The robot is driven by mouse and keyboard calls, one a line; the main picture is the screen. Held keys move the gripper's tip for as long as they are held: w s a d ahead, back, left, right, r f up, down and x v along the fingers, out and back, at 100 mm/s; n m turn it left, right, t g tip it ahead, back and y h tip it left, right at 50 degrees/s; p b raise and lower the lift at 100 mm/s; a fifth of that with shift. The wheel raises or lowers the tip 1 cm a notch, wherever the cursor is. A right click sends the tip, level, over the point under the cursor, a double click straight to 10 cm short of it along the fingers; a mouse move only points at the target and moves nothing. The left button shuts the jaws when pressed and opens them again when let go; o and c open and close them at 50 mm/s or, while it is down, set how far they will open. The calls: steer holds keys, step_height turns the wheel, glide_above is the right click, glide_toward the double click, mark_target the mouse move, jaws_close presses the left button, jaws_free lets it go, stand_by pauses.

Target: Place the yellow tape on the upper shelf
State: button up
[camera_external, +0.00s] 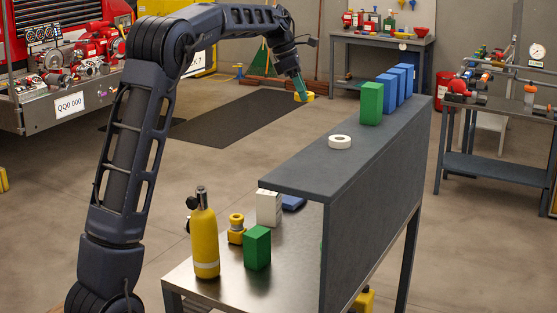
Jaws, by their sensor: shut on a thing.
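My gripper (300,90) is at the end of the raised arm, pointing down, at the upper middle of the view. It is shut on the yellow tape (305,97), a small yellow roll at its fingertips. In the picture the tape shows against the floor and dark mat, left of the upper shelf's far part and apart from it. The upper shelf (305,178) is a long dark grey board above the workbench. The exact grip on the tape is too small to tell.
On the upper shelf, a white tape roll (340,141) lies near the middle, with a green box (370,103) and several blue boxes behind it. The shelf's near end is bare. Below stand a yellow cylinder (205,240), a yellow fitting (236,230), a green box and a white box.

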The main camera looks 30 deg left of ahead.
step_height(320, 180, up, 19)
steer(key=m, duration=0.2)
glide_above(329, 156)
steer(key=a, duration=0.2)
step_height(329, 156, down, 4)
steer(key=shift+g, duration=0.4)
steer(key=f, duration=2.1)
steer(key=shift+s+d, duration=0.1)
steer(key=shift+d, duration=0.15)
steer(key=shift+f, duration=0.15)
steer(key=o, duration=0.9)
steer(key=shift+o, duration=0.2)
